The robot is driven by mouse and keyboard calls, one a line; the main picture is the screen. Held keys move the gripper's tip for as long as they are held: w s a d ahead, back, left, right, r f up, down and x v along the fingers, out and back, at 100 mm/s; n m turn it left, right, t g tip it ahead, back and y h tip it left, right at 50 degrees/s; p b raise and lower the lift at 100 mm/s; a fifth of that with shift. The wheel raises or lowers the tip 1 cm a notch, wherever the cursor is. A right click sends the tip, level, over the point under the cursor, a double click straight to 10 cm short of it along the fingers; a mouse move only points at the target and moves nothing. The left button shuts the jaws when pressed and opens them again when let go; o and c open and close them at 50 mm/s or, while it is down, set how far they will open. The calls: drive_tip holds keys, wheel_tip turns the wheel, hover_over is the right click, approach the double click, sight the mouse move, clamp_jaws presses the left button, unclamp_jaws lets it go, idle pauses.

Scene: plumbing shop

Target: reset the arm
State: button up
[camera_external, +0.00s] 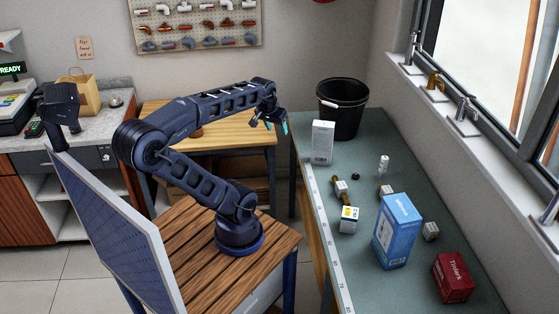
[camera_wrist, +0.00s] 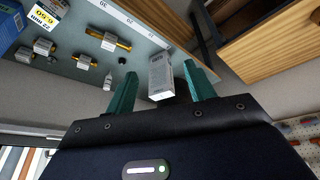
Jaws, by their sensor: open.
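My arm rises from the slatted wooden stand and reaches right, toward the green-grey counter. My gripper (camera_external: 272,122) is in the air at the counter's left back edge, left of a white box (camera_external: 322,142). Its teal fingers are apart and hold nothing. In the wrist view my gripper (camera_wrist: 162,90) shows two spread teal fingers, with the white box (camera_wrist: 161,72) seen between them, standing beyond on the counter. The box looks apart from the fingers.
The counter (camera_external: 385,137) also holds a black bucket (camera_external: 341,110), a blue box (camera_external: 397,232), a red box (camera_external: 453,278), a small white-yellow box (camera_external: 348,220) and several small fittings. A wooden table (camera_external: 225,135) stands behind my arm. A window lines the right side.

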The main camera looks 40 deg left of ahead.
drive_tip(key=shift+s+d+f+m, duration=0.3)
drive_tip(key=shift+s+f+m, duration=0.1)
drive_tip(key=shift+s, duration=0.15)
drive_tip(key=shift+s+d+f+m, duration=0.25)
drive_tip(key=shift+s+m, duration=0.15)
drive_tip(key=shift+s, duration=0.1)
drive_tip(key=shift+o, duration=0.5)
